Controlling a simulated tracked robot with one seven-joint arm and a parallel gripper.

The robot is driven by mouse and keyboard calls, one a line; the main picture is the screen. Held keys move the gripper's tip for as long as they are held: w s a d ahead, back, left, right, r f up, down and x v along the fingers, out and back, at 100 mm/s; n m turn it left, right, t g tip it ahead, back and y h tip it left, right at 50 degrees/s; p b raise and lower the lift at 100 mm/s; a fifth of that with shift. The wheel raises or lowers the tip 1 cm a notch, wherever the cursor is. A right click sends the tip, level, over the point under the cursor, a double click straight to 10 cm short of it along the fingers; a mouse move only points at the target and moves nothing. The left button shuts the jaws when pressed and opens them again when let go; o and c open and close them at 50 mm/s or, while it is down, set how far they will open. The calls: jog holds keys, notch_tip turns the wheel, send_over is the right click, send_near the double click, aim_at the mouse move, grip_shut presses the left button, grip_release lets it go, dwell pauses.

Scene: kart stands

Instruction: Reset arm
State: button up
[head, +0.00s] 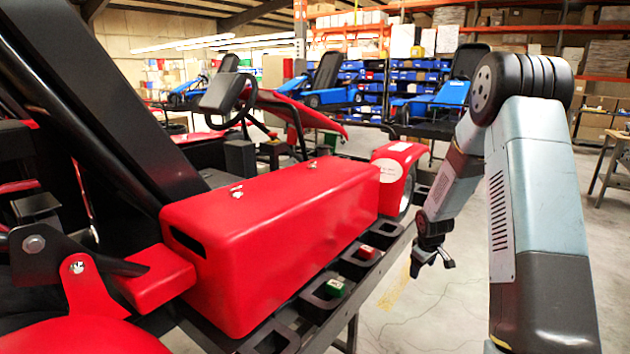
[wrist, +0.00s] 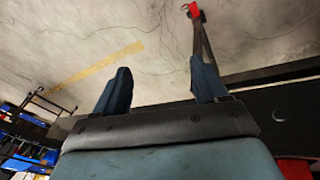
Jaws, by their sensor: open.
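My gripper (head: 432,262) hangs at the end of my bent arm in the head view, pointing down beside the red kart's stand. In the wrist view its two fingers (wrist: 162,88) are spread apart with nothing between them. The red kart (head: 270,235) fills the left and middle of the head view, with a long red side box facing me. The gripper is to the right of the kart's stand, apart from it.
A black slotted rail (head: 312,308) runs along the kart's side and holds a green block (head: 335,288) and a red block (head: 367,252). Blue karts (head: 440,97) and shelves stand behind. The concrete floor (head: 430,310) right of the rail is clear.

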jog(key=s+a+r+m, duration=0.1)
jog(key=s+a+r, duration=0.1)
jog(key=s+r, duration=0.45)
jog(key=s+a+r+m+t, duration=0.1)
jog(key=s+r, duration=0.2)
jog(key=r, duration=0.7)
jog(key=s+a+r+m, duration=0.15)
jog(key=s+r, duration=0.25)
jog(key=r, duration=0.4)
jog(key=s+a+r+m, duration=0.1)
jog(key=s+a+r, duration=0.2)
jog(key=s, duration=1)
jog(key=s+a+r+m+t+y, duration=0.1)
jog(key=s+r, duration=0.5)
jog(key=s, duration=0.7)
jog(key=shift+a+r+m, duration=0.3)
jog(key=shift+a+m, duration=0.35)
jog(key=shift+a, duration=0.6)
